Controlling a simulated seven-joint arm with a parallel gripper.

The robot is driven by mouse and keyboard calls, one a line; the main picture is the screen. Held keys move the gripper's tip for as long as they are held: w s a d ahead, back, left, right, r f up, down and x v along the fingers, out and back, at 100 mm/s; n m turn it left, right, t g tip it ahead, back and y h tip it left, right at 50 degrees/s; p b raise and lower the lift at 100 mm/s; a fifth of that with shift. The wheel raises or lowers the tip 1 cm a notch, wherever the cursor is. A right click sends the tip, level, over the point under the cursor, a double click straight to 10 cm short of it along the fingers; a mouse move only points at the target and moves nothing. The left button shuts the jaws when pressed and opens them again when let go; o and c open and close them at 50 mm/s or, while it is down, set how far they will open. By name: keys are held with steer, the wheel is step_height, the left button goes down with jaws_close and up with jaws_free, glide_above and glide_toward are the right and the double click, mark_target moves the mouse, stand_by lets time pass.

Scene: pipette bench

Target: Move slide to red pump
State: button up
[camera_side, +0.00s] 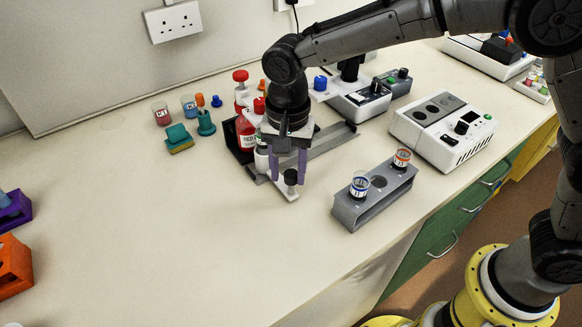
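The slide appears to be a white carriage (291,194) with a black knob (291,177), at the near end of a grey rail (332,140). The red pump (245,132) looks like a red-labelled bottle with a red top, farther back and left of my gripper. My gripper (288,176) points down over the carriage, its purple fingers apart. The knob shows between and slightly below the fingertips, with gaps visible on both sides. My wrist and fingers hide part of the rail and other bottles behind them.
A grey holder (353,213) with blue- and red-ringed jars stands right of the carriage. A white instrument (440,132) is behind it. Small pots and a teal block (179,139) stand left. An orange block (13,262) is far left. The front-left bench is clear.

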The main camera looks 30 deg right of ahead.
steer(key=shift+o, duration=1.4)
steer(key=shift+d, duration=0.1)
step_height(320, 180, up, 14)
steer(key=shift+f, duration=0.1)
